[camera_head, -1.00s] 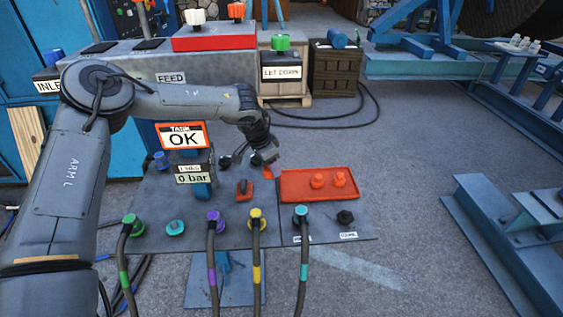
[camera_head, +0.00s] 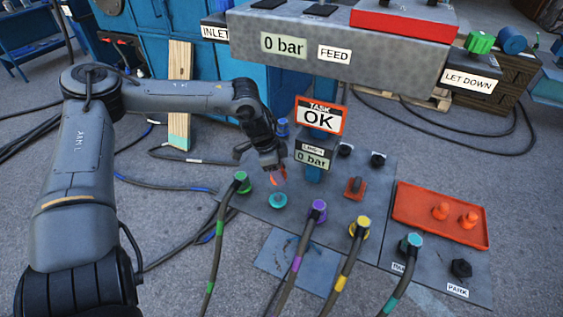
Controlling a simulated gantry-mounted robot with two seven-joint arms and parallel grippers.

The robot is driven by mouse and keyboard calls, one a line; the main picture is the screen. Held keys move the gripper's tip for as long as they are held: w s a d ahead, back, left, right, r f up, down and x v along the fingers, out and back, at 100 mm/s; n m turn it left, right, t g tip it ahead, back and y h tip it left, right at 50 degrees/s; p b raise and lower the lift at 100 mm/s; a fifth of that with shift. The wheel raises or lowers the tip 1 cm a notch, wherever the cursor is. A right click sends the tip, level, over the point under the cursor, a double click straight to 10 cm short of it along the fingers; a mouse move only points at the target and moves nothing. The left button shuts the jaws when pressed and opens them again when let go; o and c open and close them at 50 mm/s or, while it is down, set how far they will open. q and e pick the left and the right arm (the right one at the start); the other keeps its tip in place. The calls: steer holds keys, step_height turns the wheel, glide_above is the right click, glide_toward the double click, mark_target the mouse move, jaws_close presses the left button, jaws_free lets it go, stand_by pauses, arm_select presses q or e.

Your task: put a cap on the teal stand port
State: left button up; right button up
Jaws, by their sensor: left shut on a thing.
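The teal stand port (camera_head: 278,201) is a round fitting on the grey panel, between the green and purple hose ends, with no hose on it. My left gripper (camera_head: 275,170) is shut on an orange-red cap (camera_head: 278,181) and holds it just above and beside the teal port. I cannot tell whether a small gap remains or the cap touches the port. Two more orange caps, one here (camera_head: 440,210) and one beside it (camera_head: 469,219), stand in the orange tray (camera_head: 408,213) at the right. My right gripper is not in view.
Green (camera_head: 242,181), purple (camera_head: 318,209) and yellow (camera_head: 360,227) hose ends sit on the panel. The teal hose end (camera_head: 411,242) sits further right, near a black port (camera_head: 461,268). An orange sign reading OK (camera_head: 321,117) stands behind, above a 0 bar gauge (camera_head: 312,157).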

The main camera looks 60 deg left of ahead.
arm_select(q)
steer(key=shift+s+f, duration=0.2)
steer(key=shift+f, duration=0.2)
step_height(320, 180, down, 2)
steer(key=shift+d+b, duration=0.1)
steer(key=shift+b, duration=0.95)
step_height(320, 180, down, 6)
steer(key=b, duration=0.5)
steer(key=shift+f+b, duration=0.4)
steer(key=shift+b, duration=0.1)
steer(key=o, duration=1.2)
steer(key=shift+o, duration=0.2)
